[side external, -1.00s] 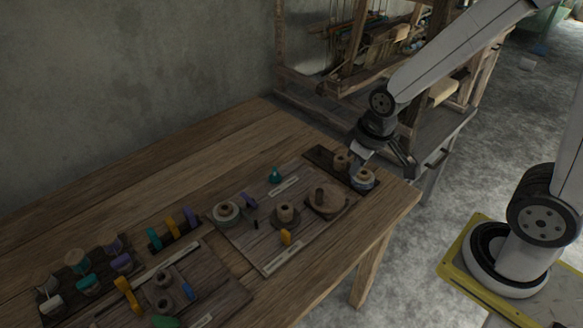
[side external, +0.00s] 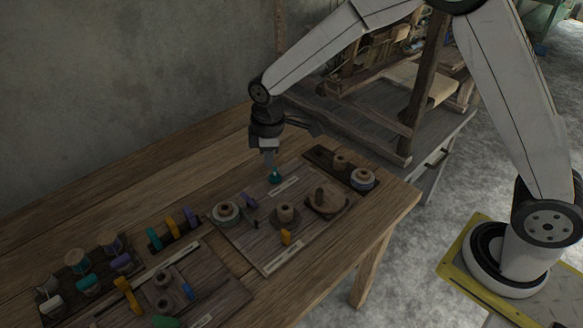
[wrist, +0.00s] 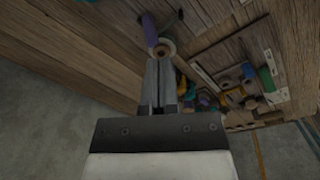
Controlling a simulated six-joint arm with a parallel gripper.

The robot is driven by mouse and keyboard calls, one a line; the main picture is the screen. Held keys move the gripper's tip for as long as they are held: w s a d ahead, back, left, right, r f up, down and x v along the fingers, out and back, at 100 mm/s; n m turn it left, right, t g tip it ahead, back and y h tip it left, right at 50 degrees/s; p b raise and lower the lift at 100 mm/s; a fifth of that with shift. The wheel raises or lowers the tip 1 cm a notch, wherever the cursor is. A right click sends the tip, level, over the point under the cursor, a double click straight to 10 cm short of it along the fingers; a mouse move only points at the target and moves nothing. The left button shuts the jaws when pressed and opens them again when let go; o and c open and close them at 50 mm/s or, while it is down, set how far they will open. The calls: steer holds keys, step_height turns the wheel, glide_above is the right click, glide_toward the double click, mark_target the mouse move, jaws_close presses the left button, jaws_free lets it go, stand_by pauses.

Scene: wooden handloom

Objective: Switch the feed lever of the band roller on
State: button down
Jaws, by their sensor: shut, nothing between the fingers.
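My gripper (side external: 270,166) points down with its fingers shut and empty, at the teal knob (side external: 275,177) on the right wooden board (side external: 240,239). Whether the tips touch the knob cannot be told. In the wrist view the shut fingers (wrist: 160,62) point towards a round pale-rimmed piece and a purple piece (wrist: 150,30). The same board carries a spool with a pale rim (side external: 226,213), a brown spool (side external: 285,213), a round wooden piece with a peg (side external: 325,200) and a yellow lever-like piece (side external: 286,237). Which part is the feed lever is not clear.
A dark tray with spools (side external: 361,179) lies at the table's right end. Left of the board are several coloured pieces, spools and another board (side external: 225,290). The loom frame (side external: 400,135) stands behind. The table's back left (side external: 130,185) is clear.

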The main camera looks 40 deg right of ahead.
mark_target(249, 200)
steer(key=w+a+f+n+g, duration=0.1)
steer(key=w+a+f+n, duration=0.5)
steer(key=a, duration=0.4)
steer(key=shift+w+n+h, duration=0.35)
steer(key=shift+n+h, duration=0.05)
steer(key=shift+n, duration=0.3)
steer(key=shift+a, duration=0.1)
steer(key=f, duration=0.6)
steer(key=d+f, duration=0.1)
steer(key=f, duration=0.2)
steer(key=shift+f, duration=0.35)
steer(key=shift+d+r, duration=0.4)
steer(key=shift+d, duration=0.5)
steer(key=shift+d+r, duration=0.35)
steer(key=shift+d, duration=0.5)
